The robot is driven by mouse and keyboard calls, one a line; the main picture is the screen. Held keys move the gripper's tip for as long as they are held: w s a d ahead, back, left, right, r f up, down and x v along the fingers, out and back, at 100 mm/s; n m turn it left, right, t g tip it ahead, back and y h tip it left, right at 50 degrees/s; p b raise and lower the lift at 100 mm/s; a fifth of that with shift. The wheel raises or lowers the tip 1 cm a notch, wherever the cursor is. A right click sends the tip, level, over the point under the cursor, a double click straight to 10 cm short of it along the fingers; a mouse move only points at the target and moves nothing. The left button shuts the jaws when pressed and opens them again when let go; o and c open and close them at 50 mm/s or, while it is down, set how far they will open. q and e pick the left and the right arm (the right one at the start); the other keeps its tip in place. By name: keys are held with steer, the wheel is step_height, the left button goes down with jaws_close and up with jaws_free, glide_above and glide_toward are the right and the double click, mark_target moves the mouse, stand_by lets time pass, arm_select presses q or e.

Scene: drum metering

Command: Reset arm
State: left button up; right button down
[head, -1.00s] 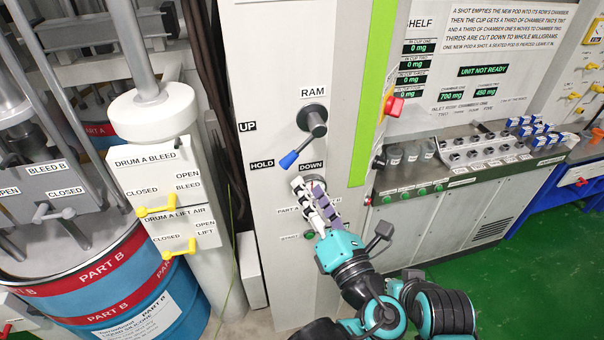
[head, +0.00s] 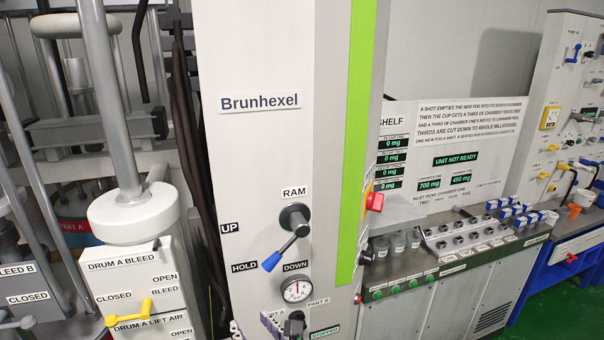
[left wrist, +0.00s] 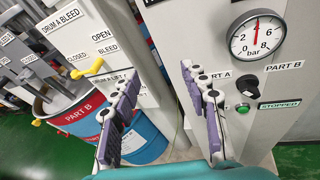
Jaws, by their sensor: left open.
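My left gripper (head: 250,331) shows only by its finger ends at the bottom edge of the head view, low on the press column. In the left wrist view, its two purple-and-white fingers (left wrist: 160,76) are spread apart with nothing between them. The right finger is close to the column face, left of the pressure gauge (left wrist: 257,36) and the black selector knob (left wrist: 243,88); I cannot tell whether it touches. The ram lever (head: 287,245) has a blue tip pointing down-left, near the HOLD and DOWN labels. My right gripper is out of view.
The drum A valve box (head: 137,285), with a yellow handle, stands left of the column. A blue Part B drum (left wrist: 145,135) is below. A red button (head: 374,201) juts from the column's right side. A bench (head: 440,265) with cups and knobs extends right.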

arm_select(q)
steer(key=s+a+f+n+g+h+b, duration=0.2)
steer(key=s+a+f+n+h, duration=0.2)
steer(key=f+n, duration=0.4)
steer(key=s+a+f+n+g+h+b, duration=0.2)
steer(key=f+n, duration=0.6)
steer(key=n, duration=1.5)
steer(key=s+a+g+h, duration=0.1)
steer(key=s+a+h, duration=0.1)
steer(key=shift+s+a+g, duration=0.15)
steer(key=shift+s+g, duration=0.15)
steer(key=shift+s, duration=0.05)
steer(key=shift+f, duration=0.15)
